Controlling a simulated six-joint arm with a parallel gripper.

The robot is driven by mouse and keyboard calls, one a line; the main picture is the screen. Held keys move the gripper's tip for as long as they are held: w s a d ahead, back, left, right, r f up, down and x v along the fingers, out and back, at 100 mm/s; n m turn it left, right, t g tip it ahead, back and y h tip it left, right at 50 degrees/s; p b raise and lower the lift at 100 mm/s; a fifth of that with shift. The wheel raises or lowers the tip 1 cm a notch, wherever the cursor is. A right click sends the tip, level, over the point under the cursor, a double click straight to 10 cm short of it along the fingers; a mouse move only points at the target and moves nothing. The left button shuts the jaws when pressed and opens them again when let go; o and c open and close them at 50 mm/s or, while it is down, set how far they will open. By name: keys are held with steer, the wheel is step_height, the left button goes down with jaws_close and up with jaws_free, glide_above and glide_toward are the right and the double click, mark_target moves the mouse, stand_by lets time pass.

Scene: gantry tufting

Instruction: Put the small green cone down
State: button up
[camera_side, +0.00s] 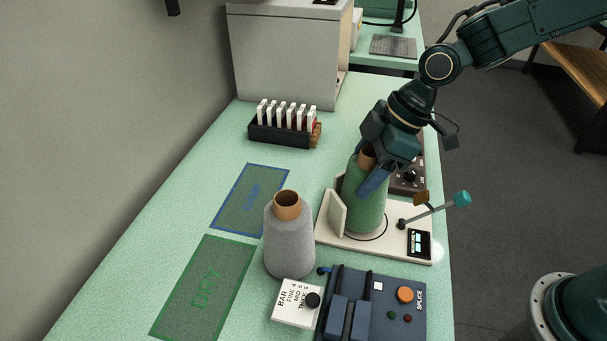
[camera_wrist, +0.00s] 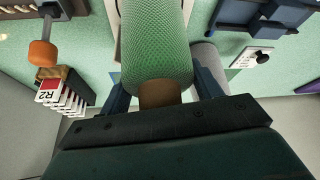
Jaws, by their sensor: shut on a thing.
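The small green cone (camera_side: 364,205) is a green yarn cone with a brown core at its top. It stands upright over the white device (camera_side: 395,246) on the bench, beside that device's pale upright plate. My gripper (camera_side: 370,172) is shut on the cone near its top. In the wrist view the green cone (camera_wrist: 156,45) fills the space between my gripper's two blue fingers (camera_wrist: 160,92). Whether the cone's base touches the device I cannot tell.
A grey cone (camera_side: 289,240) stands left of the device. Marked green (camera_side: 205,285) and blue-edged (camera_side: 249,200) rectangles on the bench are empty. A splice box (camera_side: 375,305) is in front. A rack of white cards (camera_side: 285,125) stands behind. A teal-knobbed lever (camera_side: 440,206) sticks out right.

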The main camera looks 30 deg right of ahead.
steer(key=shift+f, duration=0.15)
steer(key=o, duration=1.3)
steer(key=v, duration=1.2)
steer(key=shift+s, duration=0.1)
